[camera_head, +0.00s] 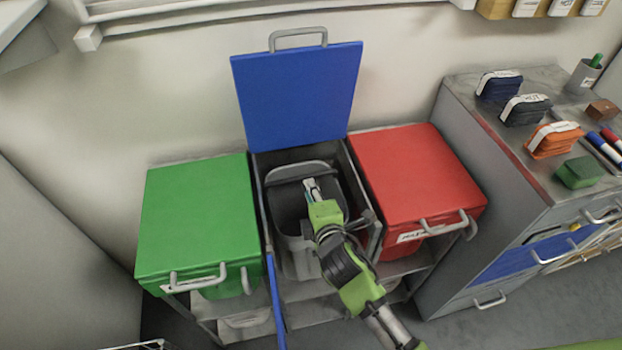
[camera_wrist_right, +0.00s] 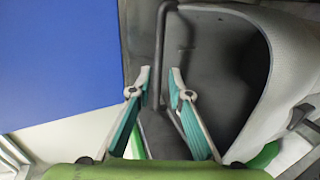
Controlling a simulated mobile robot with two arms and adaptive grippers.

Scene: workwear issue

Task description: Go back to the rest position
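My right gripper (camera_head: 311,190) is over the open middle compartment, at the mouth of a dark grey bin (camera_head: 287,206). In the right wrist view, its two teal-padded fingers (camera_wrist_right: 160,78) are apart. A grey bar (camera_wrist_right: 161,35) shows between them; I cannot tell how close it is. No held item shows between the fingers. The bin's pale rim (camera_wrist_right: 262,60) curves on the right of that view. The blue lid (camera_head: 297,95) stands raised behind the bin and also fills the left of the wrist view (camera_wrist_right: 55,60). My left gripper is not in view.
Closed green (camera_head: 200,215) and red (camera_head: 415,175) lids flank the middle compartment, with handles at their fronts. A grey counter (camera_head: 545,180) at the right holds folded bundles (camera_head: 553,140), a green block (camera_head: 579,172) and a pen cup (camera_head: 583,76). A wall stands behind.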

